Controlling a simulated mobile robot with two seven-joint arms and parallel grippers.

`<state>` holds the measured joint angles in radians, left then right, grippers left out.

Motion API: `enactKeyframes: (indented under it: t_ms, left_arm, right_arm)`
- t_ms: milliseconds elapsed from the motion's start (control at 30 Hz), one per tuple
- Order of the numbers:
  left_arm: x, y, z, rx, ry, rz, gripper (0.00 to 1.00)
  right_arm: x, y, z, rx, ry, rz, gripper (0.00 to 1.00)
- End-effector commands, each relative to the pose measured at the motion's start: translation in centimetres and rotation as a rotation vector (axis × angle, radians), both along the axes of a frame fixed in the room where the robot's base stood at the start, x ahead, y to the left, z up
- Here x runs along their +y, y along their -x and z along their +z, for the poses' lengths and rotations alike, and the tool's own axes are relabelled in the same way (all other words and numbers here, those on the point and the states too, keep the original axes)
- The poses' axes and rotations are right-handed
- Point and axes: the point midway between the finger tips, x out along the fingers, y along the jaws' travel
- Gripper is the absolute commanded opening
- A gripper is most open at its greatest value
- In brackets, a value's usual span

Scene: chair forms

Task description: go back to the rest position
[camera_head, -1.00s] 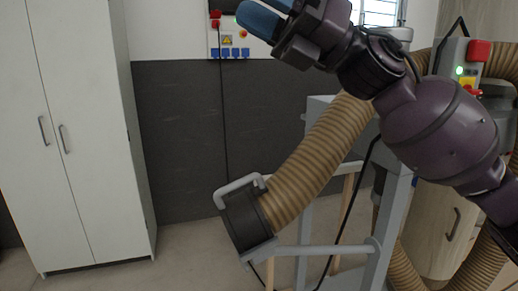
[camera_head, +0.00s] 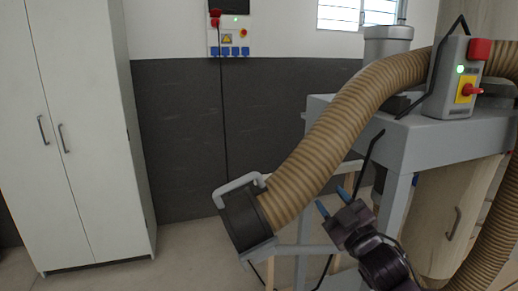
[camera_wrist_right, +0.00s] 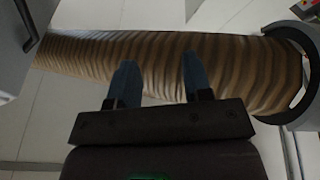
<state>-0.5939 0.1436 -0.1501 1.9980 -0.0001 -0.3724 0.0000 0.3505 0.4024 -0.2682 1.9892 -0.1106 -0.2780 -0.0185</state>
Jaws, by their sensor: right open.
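My right gripper (camera_head: 332,201) is low in the head view, right of the middle, with its two blue fingers spread apart. It also shows in the right wrist view (camera_wrist_right: 157,78), open, with nothing between the fingers. A ribbed brown hose (camera_head: 318,152) passes behind the gripper in both views. I cannot tell from these views how near the fingers are to it. The hose's dark end with a grey handle (camera_head: 246,215) hangs left of the gripper. My left gripper is not in view.
A grey machine frame (camera_head: 402,140) stands at the right, with a switch box (camera_head: 457,78) on top. A white cabinet (camera_head: 75,130) stands at the left. A wall panel with blue sockets (camera_head: 230,50) hangs at the back. The floor (camera_head: 185,262) between cabinet and hose is clear.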

Motion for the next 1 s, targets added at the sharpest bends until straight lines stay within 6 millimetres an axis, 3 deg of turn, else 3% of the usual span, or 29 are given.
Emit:
enactKeyframes:
  t_ms: [33, 200, 367, 500, 800, 1000]
  left_arm:
    - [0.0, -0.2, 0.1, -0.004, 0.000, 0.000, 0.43]
    - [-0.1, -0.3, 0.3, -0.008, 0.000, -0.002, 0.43]
    - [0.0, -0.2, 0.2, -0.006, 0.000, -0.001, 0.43]
    - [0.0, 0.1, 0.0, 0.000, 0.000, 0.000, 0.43]
    - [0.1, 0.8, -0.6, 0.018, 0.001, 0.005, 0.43]
    - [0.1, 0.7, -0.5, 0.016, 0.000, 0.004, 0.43]
  right_arm:
    - [-0.9, 0.6, -3.0, 0.074, -0.033, -0.022, 0.45]
    - [-3.6, 3.5, -11.5, 0.287, -0.126, -0.090, 0.45]
    - [-5.9, 7.7, -18.9, 0.461, -0.198, -0.160, 0.45]
    - [-7.7, 12.2, -24.7, 0.592, -0.253, -0.226, 0.45]
    - [-10.6, 24.0, -34.4, 0.838, -0.326, -0.378, 0.45]
    - [-11.3, 29.6, -37.6, 0.940, -0.341, -0.436, 0.45]
